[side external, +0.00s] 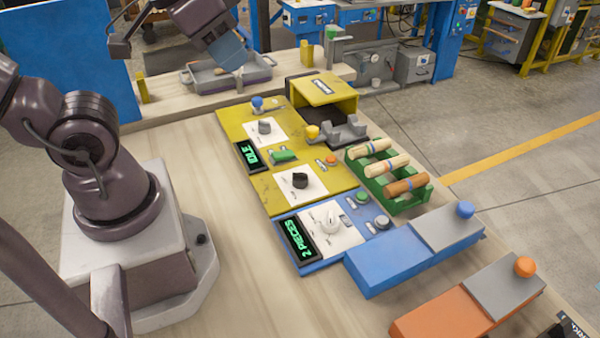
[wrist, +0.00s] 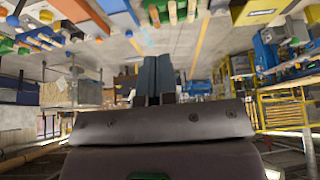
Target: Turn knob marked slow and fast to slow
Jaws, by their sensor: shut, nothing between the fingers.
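Three knobs show in the side external view: a grey knob (side external: 265,127) and a black knob (side external: 300,180) on white plates of the yellow panel (side external: 262,187), and a white knob (side external: 330,220) on the blue panel (side external: 318,263). The lettering by the knobs is too small to read, so I cannot tell which is marked slow and fast. My gripper (side external: 236,66) is up beyond the panels, near the grey tray at the back, apart from all knobs. In the wrist view its dark fingers (wrist: 158,60) are together and empty.
A grey tray (side external: 200,85) lies behind the yellow panel. A yellow cover (side external: 325,90) and a green rack (side external: 377,192) with wooden handles stand right of the panels. Blue (side external: 385,268) and orange (side external: 440,318) boxes are at front right. The table left of the panels is clear.

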